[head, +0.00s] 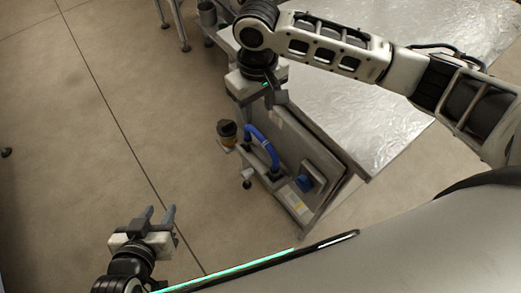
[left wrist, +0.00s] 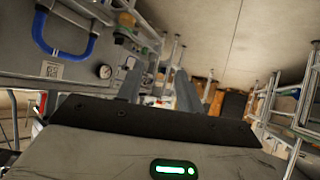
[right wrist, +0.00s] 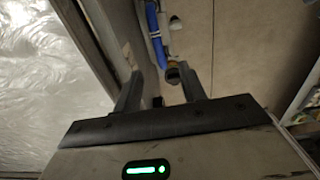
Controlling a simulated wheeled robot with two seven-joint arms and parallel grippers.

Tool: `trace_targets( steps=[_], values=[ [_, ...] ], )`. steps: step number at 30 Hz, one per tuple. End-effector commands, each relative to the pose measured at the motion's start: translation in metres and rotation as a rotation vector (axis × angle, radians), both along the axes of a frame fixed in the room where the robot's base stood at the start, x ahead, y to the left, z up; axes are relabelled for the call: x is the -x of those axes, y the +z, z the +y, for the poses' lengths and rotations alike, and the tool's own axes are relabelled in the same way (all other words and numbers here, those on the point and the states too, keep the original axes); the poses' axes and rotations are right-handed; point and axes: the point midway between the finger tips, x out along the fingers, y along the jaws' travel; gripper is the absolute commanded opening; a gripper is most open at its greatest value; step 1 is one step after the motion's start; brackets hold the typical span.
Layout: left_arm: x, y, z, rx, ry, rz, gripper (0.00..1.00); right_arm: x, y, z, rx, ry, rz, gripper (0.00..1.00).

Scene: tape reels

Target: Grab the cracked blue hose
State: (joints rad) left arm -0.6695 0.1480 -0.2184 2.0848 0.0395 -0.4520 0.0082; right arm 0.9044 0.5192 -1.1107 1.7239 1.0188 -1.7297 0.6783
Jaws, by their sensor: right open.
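The blue hose (head: 262,147) is a curved piece fixed to the side of a metal cabinet; no crack can be made out at this size. It also shows at the upper left of the left wrist view (left wrist: 64,54) as a U-shape, and at the top of the right wrist view (right wrist: 156,38). My right gripper (head: 277,97) is above the hose in the head view, apart from it. Its fingers are spread and empty in the right wrist view (right wrist: 161,92). My left gripper (head: 160,212) is open and empty, away to the lower left of the hose.
A dark-topped valve (head: 227,129) stands beside the hose. A table covered in shiny film (head: 370,105) lies to the right.

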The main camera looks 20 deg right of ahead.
Motion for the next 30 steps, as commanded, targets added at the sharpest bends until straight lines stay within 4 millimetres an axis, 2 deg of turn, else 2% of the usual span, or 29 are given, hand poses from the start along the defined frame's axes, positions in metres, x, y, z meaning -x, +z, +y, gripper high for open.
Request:
trace_targets(
  steps=[1,6,14,21,25,30],
  values=[
    [0.0,-0.001,0.0,0.003,0.001,-0.002,0.36,0.001,-0.013,0.0,0.001,-0.001,0.003,0.41],
    [-0.002,0.004,-0.002,0.013,0.001,-0.016,0.36,0.0,-0.042,0.0,0.0,-0.001,0.001,0.41],
    [-0.002,0.003,-0.002,0.016,0.002,-0.014,0.36,0.001,-0.061,-0.001,0.0,0.001,-0.001,0.41],
    [-0.001,0.0,-0.002,0.019,0.004,-0.013,0.36,0.004,-0.096,-0.005,0.0,0.001,-0.001,0.41],
    [-0.001,-0.001,-0.002,0.023,0.006,-0.011,0.36,0.004,-0.105,-0.005,-0.001,0.002,-0.003,0.41],
    [-0.002,0.001,-0.002,0.024,0.007,-0.013,0.36,0.004,-0.106,-0.005,-0.001,0.002,-0.004,0.41]
  ],
)
